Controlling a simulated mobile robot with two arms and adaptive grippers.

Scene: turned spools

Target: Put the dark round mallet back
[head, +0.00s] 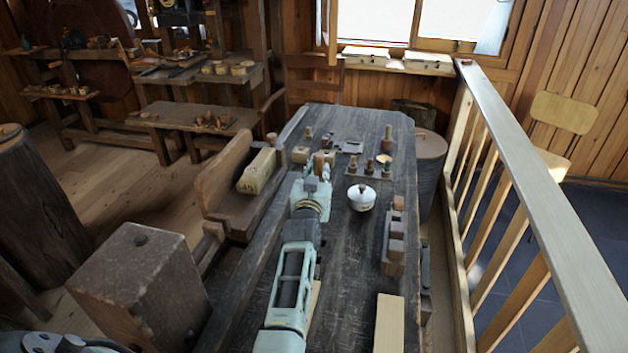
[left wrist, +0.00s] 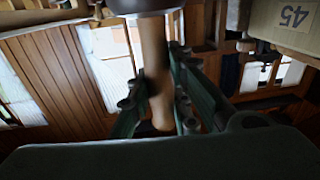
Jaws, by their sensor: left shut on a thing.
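My left gripper (head: 316,178) reaches forward over the dark workbench (head: 345,250) in the head view. In the left wrist view its green fingers (left wrist: 155,95) are shut around a brown wooden handle (left wrist: 153,65). A dark round head (left wrist: 140,5) sits at one end of this handle, cut off by the top edge of that view. This looks like the dark round mallet. In the head view my gripper mostly hides it; only a brown bit (head: 318,160) shows beyond the fingers. I cannot tell whether the mallet touches the bench.
A block marked 45 (head: 257,173) stands left of my gripper. A lidded white pot (head: 361,199) stands close on the right, with a peg rack (head: 368,172) behind it. A dark block holder (head: 393,245) and pale board (head: 389,322) lie nearer. A wooden railing (head: 535,160) runs along the right.

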